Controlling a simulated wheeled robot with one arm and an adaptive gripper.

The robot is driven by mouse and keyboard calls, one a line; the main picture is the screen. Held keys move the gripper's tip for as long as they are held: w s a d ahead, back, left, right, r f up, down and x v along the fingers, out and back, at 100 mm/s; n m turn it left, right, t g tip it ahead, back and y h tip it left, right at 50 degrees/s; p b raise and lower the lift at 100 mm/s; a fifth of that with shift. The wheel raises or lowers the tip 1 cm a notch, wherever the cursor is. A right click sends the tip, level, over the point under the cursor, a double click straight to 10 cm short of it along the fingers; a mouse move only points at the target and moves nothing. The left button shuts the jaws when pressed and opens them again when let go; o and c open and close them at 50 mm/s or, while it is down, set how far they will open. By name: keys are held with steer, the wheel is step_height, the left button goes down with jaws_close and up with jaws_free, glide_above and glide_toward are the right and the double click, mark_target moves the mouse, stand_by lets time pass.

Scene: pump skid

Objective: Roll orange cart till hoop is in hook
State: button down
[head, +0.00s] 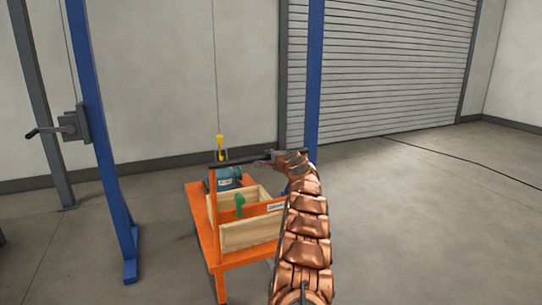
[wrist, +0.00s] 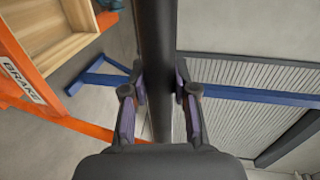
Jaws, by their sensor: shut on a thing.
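The orange cart (head: 232,262) stands on the floor ahead, left of my arm. Its dark push handle (head: 240,160) runs across the top of orange uprights. My gripper (head: 277,158) is shut on the right part of this handle. In the wrist view the handle (wrist: 157,40) passes between the fingers of my gripper (wrist: 158,85). A blue pump or motor (head: 228,179) sits on the cart behind the handle. A yellow hook (head: 219,141) hangs on a thin line just above the pump. The hoop is too small and partly covered to make out, so I cannot tell whether it is in the hook.
A wooden box (head: 250,236) and a green item (head: 239,203) are on the cart; a BRAKE label (wrist: 22,80) shows on it. Blue gantry posts (head: 98,130) and (head: 315,80) stand either side. A crank winch (head: 72,125) is on the left post.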

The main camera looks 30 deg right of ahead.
steer(key=shift+d+r, duration=0.1)
steer(key=shift+d, duration=0.2)
steer(key=c, duration=1.2)
jaws_free()
steer(key=o, duration=0.3)
steer(key=shift+a, duration=0.25)
steer(key=shift+s, duration=0.1)
